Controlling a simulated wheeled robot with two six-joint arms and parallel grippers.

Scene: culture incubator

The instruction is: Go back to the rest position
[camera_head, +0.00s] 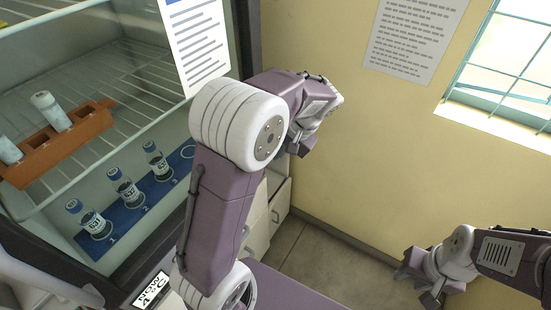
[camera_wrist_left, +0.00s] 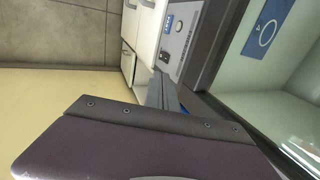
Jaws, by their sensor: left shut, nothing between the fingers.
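My left arm rises through the middle of the head view and bends at a white joint. My left gripper (camera_head: 302,148) is beyond that joint, to the right of the incubator's opening, shut and empty. It is small and partly hidden by its own wrist. My right gripper (camera_head: 415,285) is at the lower right in front of the yellow wall, apart from other things. Its finger opening is too unclear to judge. The open incubator (camera_head: 20,205) holds capped bottles (camera_head: 129,192) on a blue numbered mat (camera_head: 133,213). The last numbered ring on the mat is empty.
An orange rack (camera_head: 75,137) with white-capped tubes stands on a wire shelf (camera_head: 150,90). White drawers (camera_head: 279,200) stand behind my left arm. They also show in the left wrist view (camera_wrist_left: 147,25). Open floor (camera_head: 318,250) lies between the drawers and the wall. A barred window is at right.

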